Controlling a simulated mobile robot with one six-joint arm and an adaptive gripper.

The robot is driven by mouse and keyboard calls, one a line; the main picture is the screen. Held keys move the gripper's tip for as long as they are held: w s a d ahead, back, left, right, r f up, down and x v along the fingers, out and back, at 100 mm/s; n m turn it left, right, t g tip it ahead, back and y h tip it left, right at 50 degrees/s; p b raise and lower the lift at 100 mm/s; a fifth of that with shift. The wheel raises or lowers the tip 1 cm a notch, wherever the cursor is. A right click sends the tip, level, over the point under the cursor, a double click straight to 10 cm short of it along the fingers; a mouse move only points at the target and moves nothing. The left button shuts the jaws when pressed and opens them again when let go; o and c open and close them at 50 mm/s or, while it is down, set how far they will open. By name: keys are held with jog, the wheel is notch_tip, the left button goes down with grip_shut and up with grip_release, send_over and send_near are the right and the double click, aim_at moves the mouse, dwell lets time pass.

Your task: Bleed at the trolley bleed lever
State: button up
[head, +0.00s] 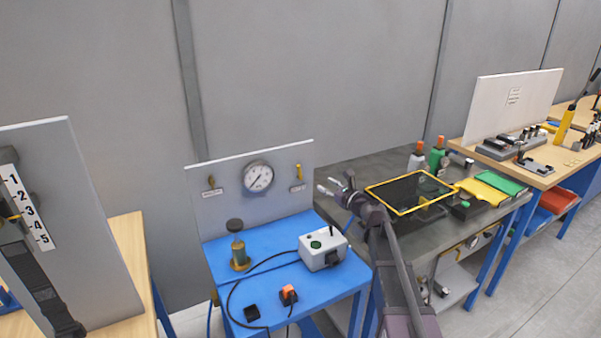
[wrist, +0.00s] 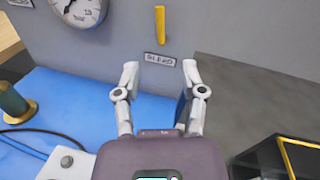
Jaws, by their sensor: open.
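The yellow bleed lever (wrist: 160,25) hangs upright on the grey panel in the wrist view, above a small label reading BLEED (wrist: 160,60). In the head view the lever (head: 299,171) is at the panel's right side, with its label (head: 298,188) below. My gripper (wrist: 161,72) is open and empty in the wrist view. Its fingertips stand either side of the label, below the lever and apart from it. In the head view my gripper (head: 333,184) is just right of the panel's edge. The pressure gauge (head: 258,176) is on the panel, left of the lever.
The blue trolley top (head: 228,263) carries a brass cylinder (head: 239,250), a white control box (head: 322,249) and a black cable. A dark bench with a yellow-framed screen (head: 410,191) stands at right. A tall numbered board (head: 75,215) stands at left.

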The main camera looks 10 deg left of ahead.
aim_at(300, 170)
jog(key=shift+w+a, duration=0.1)
dwell(0.3)
jog(key=x, duration=1.3)
jog(key=shift+w+a, duration=0.2)
grip_shut()
